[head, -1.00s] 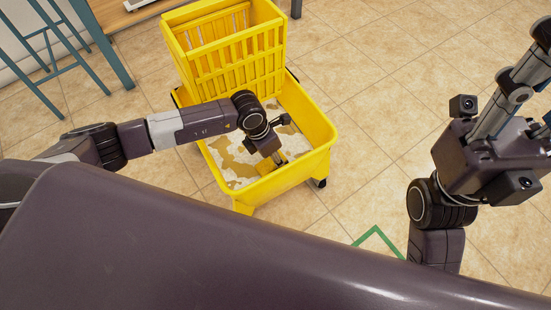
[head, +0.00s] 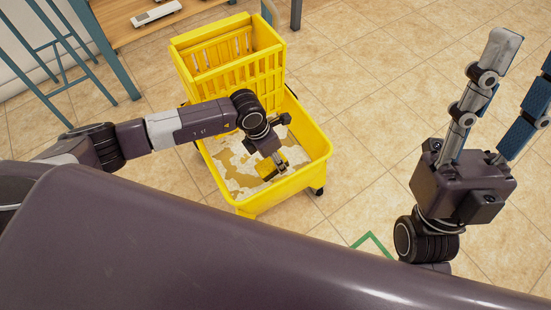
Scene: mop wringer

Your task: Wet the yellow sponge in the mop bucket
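The yellow mop bucket (head: 322,150) stands on the tiled floor in the middle, with murky, foam-patched water (head: 232,165) in it. My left gripper (head: 280,170) reaches down inside the bucket, near its right front corner. The yellow sponge (head: 295,157) shows at the gripper's fingers, partly hidden by them, and the gripper appears shut on it. The sponge is at or close to the water surface; I cannot tell how deep it sits. My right gripper (head: 520,60) is raised at the right, fingers up and apart, open and empty.
The yellow slatted wringer (head: 235,75) sits on the back of the bucket. A wooden table (head: 135,30) with a white object stands at the back left, beside a blue-grey metal frame (head: 50,55). Green tape (head: 372,241) marks the floor. Floor right of the bucket is clear.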

